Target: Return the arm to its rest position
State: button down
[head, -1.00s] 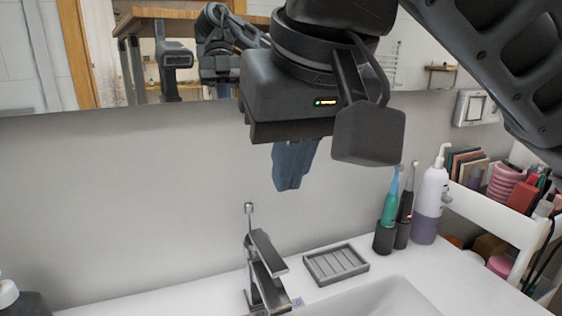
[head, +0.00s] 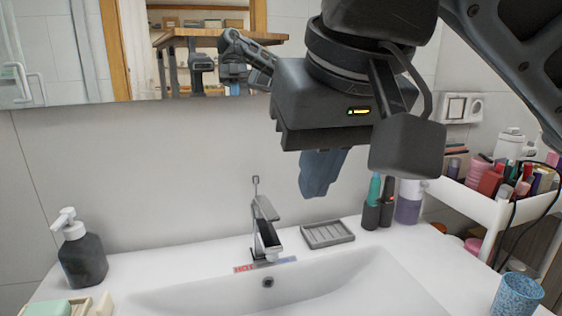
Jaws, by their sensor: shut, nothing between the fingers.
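My gripper (head: 320,175) hangs at upper right of centre in the head view, pointing down in front of the wall. Its fingers are together, with nothing between them. It is in the air above the sink's back edge and touches nothing. My arm comes in from the upper right corner. The wrist partly hides the wall and the mirror (head: 90,75), where my arm's reflection shows.
Below are a faucet (head: 264,232), soap tray (head: 327,234), toothbrush holders (head: 371,215) and white sink (head: 300,289). A dark soap dispenser (head: 82,257) stands left. A blue cup (head: 517,294) and filled white cart (head: 478,200) are right. The wall's left side is clear.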

jog(key=a+f+y, duration=0.3)
jog(key=a+y, duration=0.8)
jog(key=s+d+f+m+t+h, duration=0.2)
jog(key=d+f+m+t, duration=0.1)
jog(key=d+f, duration=0.2)
jog(key=s+d+f+m+t+h, duration=0.2)
jog(key=d+f+m+t, duration=0.1)
jog(key=f, duration=0.5)
jog(key=s+d+f+m+t+h, duration=0.2)
jog(key=s+d+f+m+t, duration=0.1)
jog(key=d+f+t, duration=0.2)
jog(key=shift+d+f+m+h, duration=0.15)
jog(key=shift+d+f+m, duration=0.05)
jog(key=shift+d+f, duration=0.45)
jog(key=shift+d+f+m+h, duration=0.2)
jog(key=shift+d+f, duration=0.2)
jog(key=shift+f, duration=0.3)
jog(key=s+d+f+n+h, duration=0.1)
jog(key=s+d, duration=0.3)
jog(key=s, duration=0.4)
jog(key=s+d+f+n+h, duration=0.2)
jog(key=s+d, duration=0.3)
jog(key=s, duration=0.3)
jog(key=s+d+f+n+g+h, duration=0.1)
jog(key=s+d+f+n+h, duration=0.1)
jog(key=s+d, duration=0.3)
jog(key=s+n, duration=0.1)
jog(key=s, duration=0.3)
jog(key=shift+n+h, duration=0.3)
jog(key=shift+h, duration=0.05)
